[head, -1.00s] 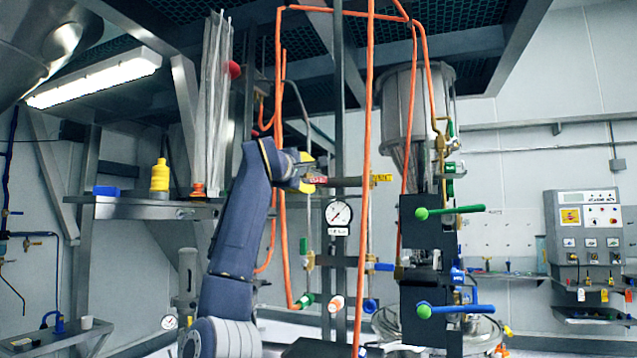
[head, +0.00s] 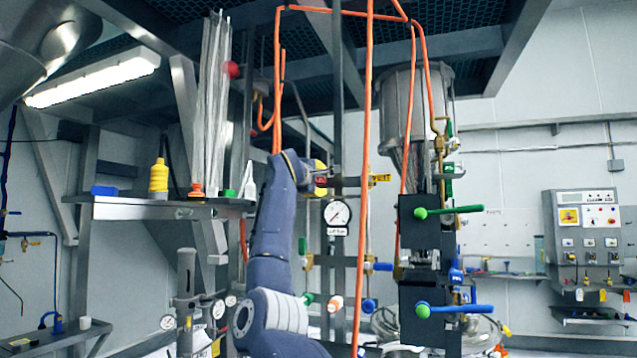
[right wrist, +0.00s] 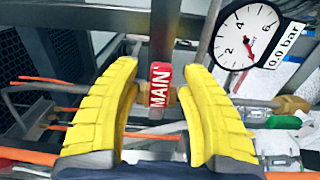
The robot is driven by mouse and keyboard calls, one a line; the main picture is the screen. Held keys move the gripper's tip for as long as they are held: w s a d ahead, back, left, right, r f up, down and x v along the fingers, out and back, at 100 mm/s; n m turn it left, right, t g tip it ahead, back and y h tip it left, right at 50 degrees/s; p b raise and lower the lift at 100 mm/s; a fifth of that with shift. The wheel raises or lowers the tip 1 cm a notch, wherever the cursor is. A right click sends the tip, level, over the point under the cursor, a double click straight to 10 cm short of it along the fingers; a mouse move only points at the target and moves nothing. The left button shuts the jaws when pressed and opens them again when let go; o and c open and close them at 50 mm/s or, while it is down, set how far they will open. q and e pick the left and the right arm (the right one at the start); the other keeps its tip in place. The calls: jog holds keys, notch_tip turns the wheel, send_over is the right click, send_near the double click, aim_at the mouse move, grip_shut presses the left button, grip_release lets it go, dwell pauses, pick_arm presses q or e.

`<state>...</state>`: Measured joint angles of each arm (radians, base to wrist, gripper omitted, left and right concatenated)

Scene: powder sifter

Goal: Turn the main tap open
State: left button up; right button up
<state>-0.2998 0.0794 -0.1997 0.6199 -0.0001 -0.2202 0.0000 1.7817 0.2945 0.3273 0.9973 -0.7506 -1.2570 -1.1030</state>
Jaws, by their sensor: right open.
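The main tap shows in the right wrist view as a red handle (right wrist: 161,86) marked MAIN, standing upright on a pipe with a brass fitting. My right gripper (right wrist: 163,70) is open, with one yellow finger on each side of the red handle. Gaps show between the fingers and the handle, so it is not gripped. In the head view my right gripper (head: 320,172) is at the pipe frame, above the gauge, and largely hides the tap. My left gripper is not in view.
A round pressure gauge (head: 337,213) with a 0.0 bar label (right wrist: 281,45) sits close to the tap. Orange hoses (head: 364,150) hang just right of my gripper. A green-handled valve (head: 450,210) is further right. A shelf (head: 150,208) with bottles stands left.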

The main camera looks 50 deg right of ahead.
jog(key=shift+o, duration=0.2)
grip_shut()
